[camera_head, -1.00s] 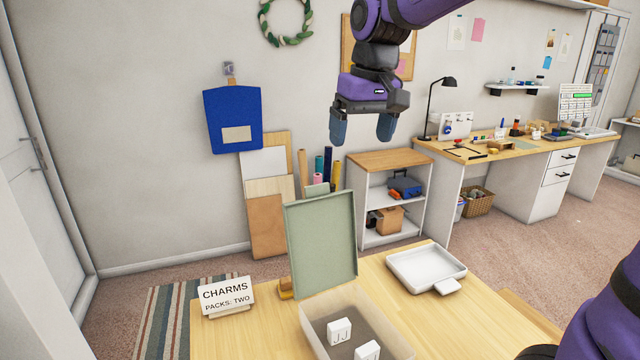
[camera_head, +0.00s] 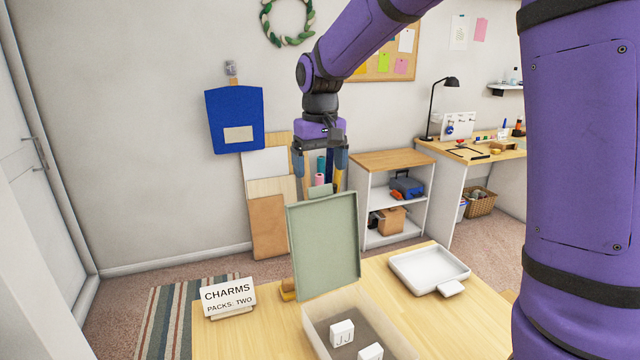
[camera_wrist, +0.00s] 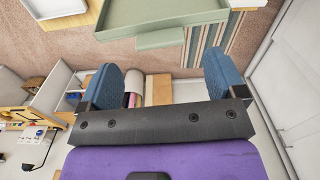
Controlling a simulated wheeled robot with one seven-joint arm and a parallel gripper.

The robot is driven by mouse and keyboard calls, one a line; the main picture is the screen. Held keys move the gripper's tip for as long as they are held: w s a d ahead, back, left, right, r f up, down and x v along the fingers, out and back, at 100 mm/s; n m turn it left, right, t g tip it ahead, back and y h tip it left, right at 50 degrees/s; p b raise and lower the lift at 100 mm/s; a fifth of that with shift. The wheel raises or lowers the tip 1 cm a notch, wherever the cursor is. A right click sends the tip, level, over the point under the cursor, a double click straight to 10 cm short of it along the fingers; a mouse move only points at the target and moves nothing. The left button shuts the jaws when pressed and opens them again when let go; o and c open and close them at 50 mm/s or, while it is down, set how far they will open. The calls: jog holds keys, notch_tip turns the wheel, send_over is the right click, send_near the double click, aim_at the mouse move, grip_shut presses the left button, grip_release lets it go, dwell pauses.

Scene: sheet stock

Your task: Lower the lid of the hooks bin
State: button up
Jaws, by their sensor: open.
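The bin (camera_head: 312,326) is a clear box on the wooden table, at the bottom of the head view, with two white packs marked with hook-like shapes inside. Its grey-green lid (camera_head: 325,245) stands raised, nearly upright, at the bin's far side. In the wrist view the lid (camera_wrist: 180,14) shows at the top with a small tab on its edge. My gripper (camera_head: 320,172) is open and empty, pointing down, in the picture just above the lid's top edge. It looks apart from the lid. In the wrist view both blue fingers of the gripper (camera_wrist: 163,85) are spread.
A "CHARMS PACKS: TWO" sign (camera_head: 228,297) stands left of the bin on the table (camera_head: 240,340). A white tray (camera_head: 428,268) lies to the right. Boards and rolls (camera_head: 268,225) lean on the wall behind, beside a small shelf (camera_head: 395,160).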

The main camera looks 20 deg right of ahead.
aim_at(320, 186)
jog(key=shift+f, duration=2.35)
jog(key=c, duration=1.3)
jog(key=shift+s, duration=0.1)
